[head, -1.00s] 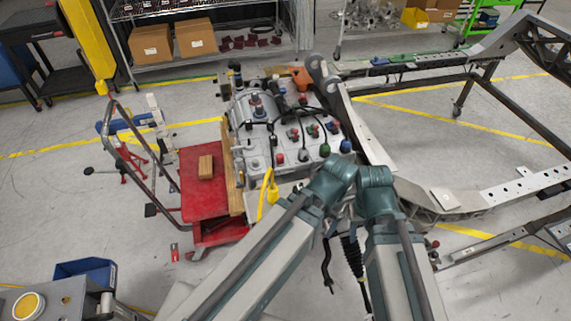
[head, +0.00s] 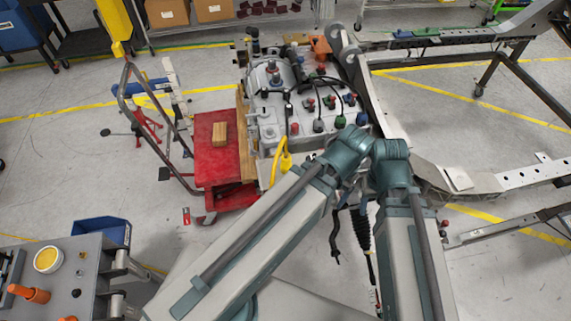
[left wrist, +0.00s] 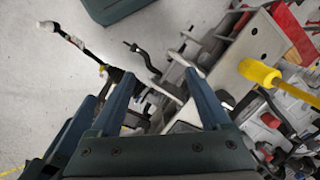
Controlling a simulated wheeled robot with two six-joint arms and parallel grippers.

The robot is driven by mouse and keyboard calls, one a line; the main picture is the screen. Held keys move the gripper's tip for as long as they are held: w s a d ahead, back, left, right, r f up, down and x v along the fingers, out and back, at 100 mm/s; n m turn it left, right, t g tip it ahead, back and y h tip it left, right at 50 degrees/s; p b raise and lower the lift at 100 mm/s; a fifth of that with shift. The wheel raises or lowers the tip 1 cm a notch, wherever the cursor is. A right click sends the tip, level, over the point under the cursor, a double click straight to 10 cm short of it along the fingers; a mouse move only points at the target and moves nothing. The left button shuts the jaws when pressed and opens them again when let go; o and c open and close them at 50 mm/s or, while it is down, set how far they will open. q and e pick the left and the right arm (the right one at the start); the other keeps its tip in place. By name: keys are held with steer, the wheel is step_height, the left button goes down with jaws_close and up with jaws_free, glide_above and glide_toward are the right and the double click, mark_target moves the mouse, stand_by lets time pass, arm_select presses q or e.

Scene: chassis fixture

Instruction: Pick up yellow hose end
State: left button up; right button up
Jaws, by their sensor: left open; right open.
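The yellow hose end (head: 284,162) hangs at the front left edge of the grey engine block (head: 300,142). In the left wrist view the yellow hose end (left wrist: 260,73) lies at the right, with its round tip beside a pale metal bracket (left wrist: 245,55). My left gripper (left wrist: 160,75) is open, its two blue fingers spread with nothing held between them. The yellow hose end is outside the fingers, to the right of the right one. My right gripper (head: 350,197) is mostly hidden below the arm joints in the head view; it is open.
A red cart (head: 212,172) with a wooden block (head: 220,133) stands left of the engine. A metal chassis frame (head: 445,182) spans the right. A worktable (head: 65,285) and a blue bin (head: 100,230) are at the lower left. A black cable (head: 362,235) hangs below the arms.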

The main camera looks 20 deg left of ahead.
stand_by(0.3)
arm_select(q)
steer(key=n+h+p, duration=0.3)
steer(key=n+p, duration=0.4)
steer(key=n, duration=1.3)
glide_toward(285, 156)
steer(key=f+b, duration=0.2)
steer(key=b, duration=0.1)
steer(key=d+f+b, duration=0.1)
steer(key=f+b, duration=0.1)
steer(key=f, duration=0.1)
steer(key=f+b, duration=0.2)
steer(key=b, duration=0.1)
steer(key=shift+d+f+b, duration=0.2)
steer(key=shift+f+b, duration=0.15)
steer(key=f+b, duration=0.5)
steer(key=shift+s+d+f, duration=0.15)
steer(key=shift+s+d, duration=0.05)
steer(key=shift+d, duration=0.15)
jaws_close()
